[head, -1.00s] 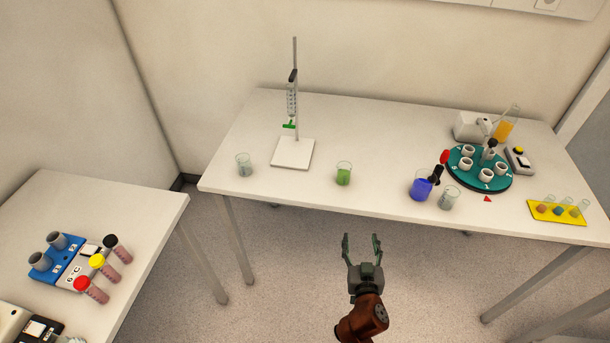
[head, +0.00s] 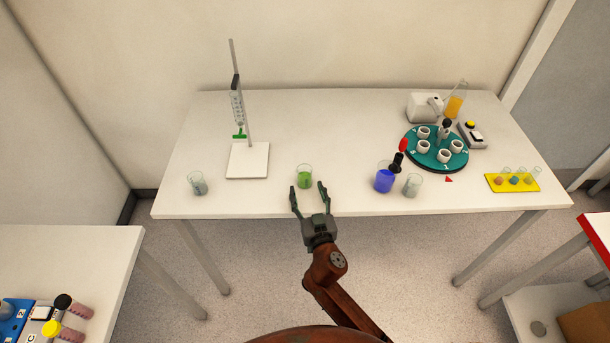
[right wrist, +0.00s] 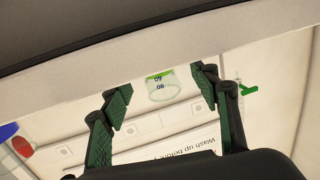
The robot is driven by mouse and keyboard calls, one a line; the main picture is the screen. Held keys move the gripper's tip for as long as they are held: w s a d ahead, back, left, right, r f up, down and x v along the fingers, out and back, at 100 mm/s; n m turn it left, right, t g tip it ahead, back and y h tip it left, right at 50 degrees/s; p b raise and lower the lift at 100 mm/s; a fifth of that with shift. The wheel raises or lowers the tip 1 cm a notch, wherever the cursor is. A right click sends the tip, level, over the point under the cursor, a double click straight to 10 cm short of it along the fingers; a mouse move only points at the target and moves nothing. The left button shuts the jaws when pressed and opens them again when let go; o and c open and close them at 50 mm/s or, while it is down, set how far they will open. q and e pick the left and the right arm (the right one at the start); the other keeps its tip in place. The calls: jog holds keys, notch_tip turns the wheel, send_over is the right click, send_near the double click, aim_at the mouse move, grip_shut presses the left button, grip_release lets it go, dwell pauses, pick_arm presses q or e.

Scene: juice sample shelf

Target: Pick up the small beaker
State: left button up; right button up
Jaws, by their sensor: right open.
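A small clear beaker with green liquid (head: 305,178) stands upright near the front edge of the white table (head: 330,120). It also shows between my fingers in the right wrist view (right wrist: 160,88), upside down, with printed marks. My right gripper (head: 309,193) is open and empty, just in front of this beaker, with its fingertips pointing at it and not around it. Other beakers stand on the same table: one with greyish contents (head: 198,184) at the left, one with blue liquid (head: 384,178) and a clear one (head: 412,186) to the right. My left gripper is not in view.
A burette stand (head: 247,160) stands behind and left of the green beaker. A teal round rack (head: 436,158) with white cups and a yellow tube holder (head: 514,182) are at the right. The table between the green and blue beakers is clear.

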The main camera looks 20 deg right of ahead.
aim_at(306, 184)
jog(key=w, duration=0.4)
jog(key=shift+w+d+f, duration=0.15)
jog(key=shift+w+d, duration=0.1)
jog(key=shift+d, duration=0.1)
jog(key=c, duration=1.3)
